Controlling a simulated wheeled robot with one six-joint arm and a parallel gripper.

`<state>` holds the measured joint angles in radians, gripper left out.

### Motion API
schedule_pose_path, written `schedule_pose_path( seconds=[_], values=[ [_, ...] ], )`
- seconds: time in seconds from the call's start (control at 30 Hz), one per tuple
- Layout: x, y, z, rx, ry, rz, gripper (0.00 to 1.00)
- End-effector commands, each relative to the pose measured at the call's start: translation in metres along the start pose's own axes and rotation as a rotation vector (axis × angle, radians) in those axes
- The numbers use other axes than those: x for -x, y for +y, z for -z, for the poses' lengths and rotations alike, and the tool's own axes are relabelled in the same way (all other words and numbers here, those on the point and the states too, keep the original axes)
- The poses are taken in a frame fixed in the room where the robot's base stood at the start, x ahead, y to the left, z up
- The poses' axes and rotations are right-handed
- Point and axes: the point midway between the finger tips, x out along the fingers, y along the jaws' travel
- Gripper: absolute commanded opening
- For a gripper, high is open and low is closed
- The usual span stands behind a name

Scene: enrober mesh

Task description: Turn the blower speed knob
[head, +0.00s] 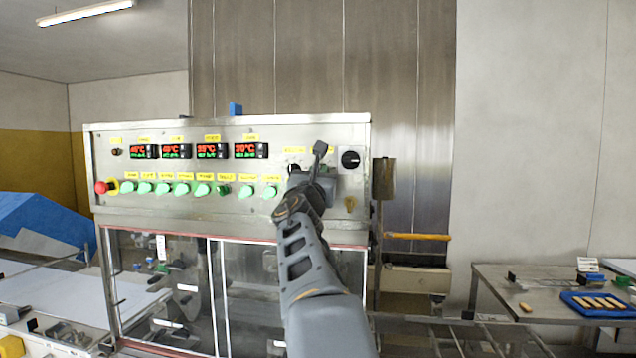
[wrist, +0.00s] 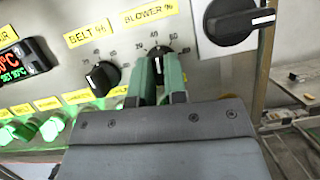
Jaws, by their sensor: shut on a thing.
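The black blower speed knob (wrist: 158,50) sits under the yellow "BLOWER %" label (wrist: 148,14) in the wrist view, with a printed scale around it. My gripper (wrist: 160,72) has its two green fingers shut on this knob, one on each side. The fingers hide the lower part of the knob, and its setting is hard to read. In the head view my gripper (head: 308,178) is at the right part of the control panel (head: 230,133) and covers the blower knob.
The black belt knob (wrist: 103,77) is close on the left of the blower knob. A large black rotary switch (wrist: 228,22) is close on the right. Green lit buttons (head: 182,188) and a red emergency button (head: 101,188) lie further left. A table (head: 500,285) stands at right.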

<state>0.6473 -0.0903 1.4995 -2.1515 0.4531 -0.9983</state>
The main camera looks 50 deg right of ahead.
Motion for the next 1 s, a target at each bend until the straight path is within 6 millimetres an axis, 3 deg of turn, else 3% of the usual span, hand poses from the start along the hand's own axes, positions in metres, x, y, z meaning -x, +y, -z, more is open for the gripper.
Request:
schedule_pose_path(
  seconds=[0.77, 0.8, 1.0],
  values=[
    [-0.0002, -0.0009, 0.0008, 0.09, 0.002, -0.037, 0.0],
    [-0.0002, -0.0008, 0.0008, 0.09, 0.002, -0.037, 0.16],
    [-0.0001, -0.0006, 0.0005, 0.09, 0.001, -0.037, 0.35]
  ],
)
